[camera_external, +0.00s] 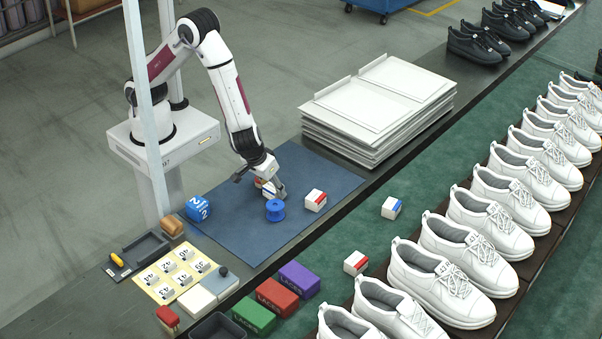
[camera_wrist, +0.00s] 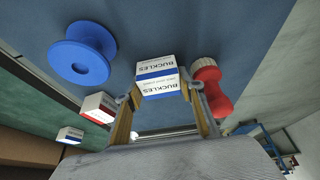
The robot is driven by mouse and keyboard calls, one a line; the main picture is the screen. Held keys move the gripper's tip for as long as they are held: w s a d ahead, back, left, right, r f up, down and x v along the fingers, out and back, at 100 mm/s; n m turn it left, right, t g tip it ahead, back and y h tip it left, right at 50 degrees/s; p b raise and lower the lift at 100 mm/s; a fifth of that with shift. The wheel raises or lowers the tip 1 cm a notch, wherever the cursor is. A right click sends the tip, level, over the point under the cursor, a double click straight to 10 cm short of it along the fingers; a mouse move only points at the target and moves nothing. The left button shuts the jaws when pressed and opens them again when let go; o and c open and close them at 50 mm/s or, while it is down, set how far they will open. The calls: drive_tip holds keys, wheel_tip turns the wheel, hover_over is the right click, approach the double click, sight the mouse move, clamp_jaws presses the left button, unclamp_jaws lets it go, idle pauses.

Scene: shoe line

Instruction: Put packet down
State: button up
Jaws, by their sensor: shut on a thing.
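A white packet marked BUCKLES with a blue band (camera_wrist: 157,80) is between my gripper's two fingers (camera_wrist: 161,92) in the wrist view, gripped at its sides. In the external view my gripper (camera_external: 270,188) is low over the blue mat (camera_external: 318,173), with the packet (camera_external: 268,194) partly hidden under it. I cannot tell whether the packet touches the mat. A blue spool (camera_external: 275,210) is close in front of it; it also shows in the wrist view (camera_wrist: 82,55). A red, white-capped bottle-like thing (camera_wrist: 212,92) is right beside the right finger.
A red-banded packet (camera_external: 315,201) stands on the mat to the right. A blue-banded packet (camera_external: 391,208) and another red-banded packet (camera_external: 355,263) are on the green belt. Stacked white boards (camera_external: 375,105) stand behind.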

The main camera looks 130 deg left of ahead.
drive_tip(key=shift+r, duration=5)
drive_tip(key=shift+a, duration=0.1)
drive_tip(key=shift+s+a+f, duration=0.2)
drive_tip(key=shift+f, duration=0.1)
drive_tip(key=w+a+f, duration=0.1)
drive_tip(key=w, duration=0.1)
drive_tip(key=w+a+f, duration=0.1)
drive_tip(key=w, duration=0.1)
drive_tip(key=w+a+f, duration=0.1)
drive_tip(key=w, duration=0.2)
drive_tip(key=shift+a, duration=0.35)
drive_tip(key=w+a+r+m+t+h, duration=0.1)
drive_tip(key=w+m+t, duration=0.1)
drive_tip(key=w+m, duration=0.4)
drive_tip(key=w+a+r+m+t+h, duration=0.1)
drive_tip(key=w+r+m+t, duration=0.1)
drive_tip(key=w+m, duration=0.5)
drive_tip(key=w, duration=0.4)
drive_tip(key=shift+w+r+h, duration=0.2)
drive_tip(key=shift+r+h, duration=0.1)
drive_tip(key=shift+a+m, duration=0.1)
drive_tip(key=shift+m, duration=0.2)
